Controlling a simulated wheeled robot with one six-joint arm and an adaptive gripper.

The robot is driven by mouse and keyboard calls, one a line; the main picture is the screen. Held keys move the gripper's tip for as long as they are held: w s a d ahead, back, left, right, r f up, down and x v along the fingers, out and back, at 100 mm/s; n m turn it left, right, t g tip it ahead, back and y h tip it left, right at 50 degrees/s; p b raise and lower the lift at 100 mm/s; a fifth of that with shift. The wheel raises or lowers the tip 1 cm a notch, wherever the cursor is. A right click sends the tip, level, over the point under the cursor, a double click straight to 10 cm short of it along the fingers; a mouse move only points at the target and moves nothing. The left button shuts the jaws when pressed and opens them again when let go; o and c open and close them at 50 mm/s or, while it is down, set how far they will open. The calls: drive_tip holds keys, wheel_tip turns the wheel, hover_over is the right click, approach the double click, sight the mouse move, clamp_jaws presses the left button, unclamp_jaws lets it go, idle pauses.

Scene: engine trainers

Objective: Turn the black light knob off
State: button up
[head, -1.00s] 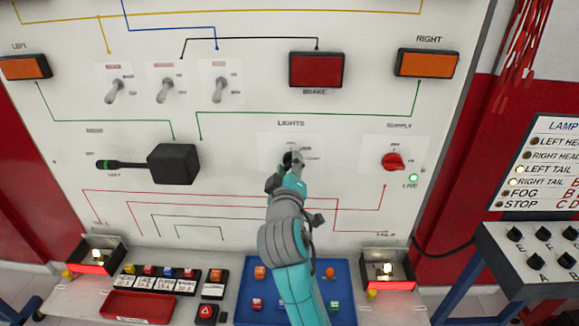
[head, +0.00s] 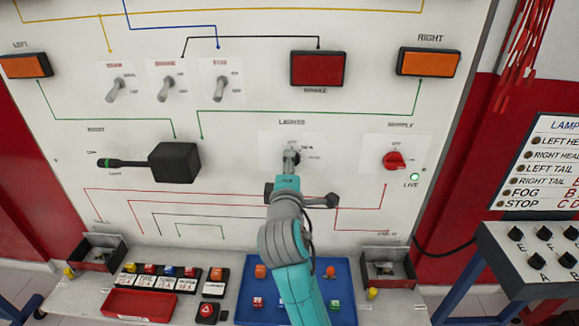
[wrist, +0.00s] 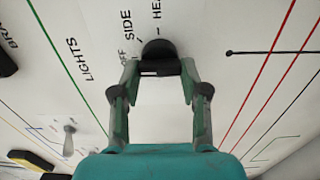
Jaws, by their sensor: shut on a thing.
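The black light knob (head: 291,156) is on the white panel under the "LIGHTS" label. In the wrist view the black knob (wrist: 158,52) shows between the fingertips, beside the printed words OFF, SIDE and a partly hidden third word. My gripper (wrist: 160,68) is shut on the knob, one finger on each side. In the head view my gripper (head: 290,166) reaches the knob from below and covers part of it. The knob's pointer is too hidden to read. The tail lamp boxes, left (head: 97,256) and right (head: 387,270), look dark.
A red supply knob (head: 395,160) sits to the right, with a green LIVE light (head: 414,177) lit below it. A black lever box (head: 175,163) is to the left. Below are a blue tray (head: 245,305) and a red tray (head: 140,303).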

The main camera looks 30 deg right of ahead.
idle(0.3)
drive_tip(key=o, duration=1.1)
drive_tip(key=shift+o, duration=0.2)
drive_tip(key=v, duration=1.2)
